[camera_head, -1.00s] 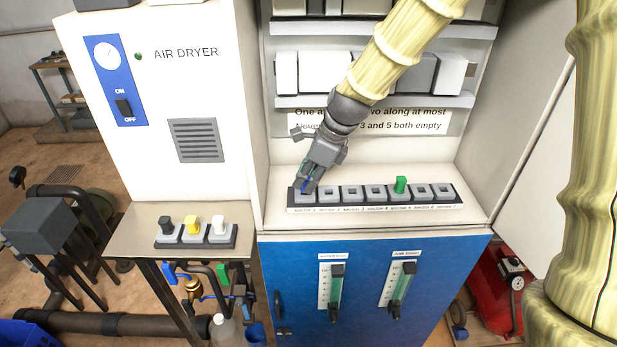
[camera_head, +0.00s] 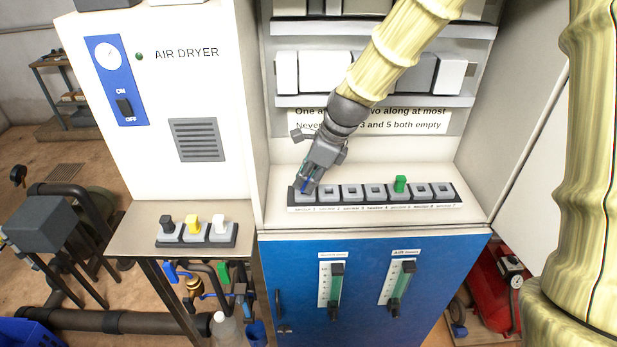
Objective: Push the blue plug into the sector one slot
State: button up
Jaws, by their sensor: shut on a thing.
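The slot strip (camera_head: 375,206) lies on the white cabinet shelf, with several grey square slots in a row. A green plug (camera_head: 400,184) stands upright in the fifth slot from the left. My gripper (camera_head: 306,188) is over the leftmost slot, the sector one end, pointing down and tilted. It is shut on the blue plug (camera_head: 305,187), of which only a small blue patch shows between the fingers. The fingers hide most of the leftmost slot, and I cannot tell how deep the plug sits in it.
A side tray (camera_head: 197,242) on the metal table at left holds a black plug (camera_head: 167,225), a yellow plug (camera_head: 193,224) and a white plug (camera_head: 219,224). A sign (camera_head: 400,125) and a lower rack ledge (camera_head: 290,101) are behind my arm.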

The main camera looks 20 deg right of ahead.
jog(key=shift+f, duration=0.4)
jog(key=o, duration=0.6)
jog(key=shift+r, duration=0.1)
jog(key=shift+p+v, duration=1.3)
jog(key=shift+v, duration=4.15)
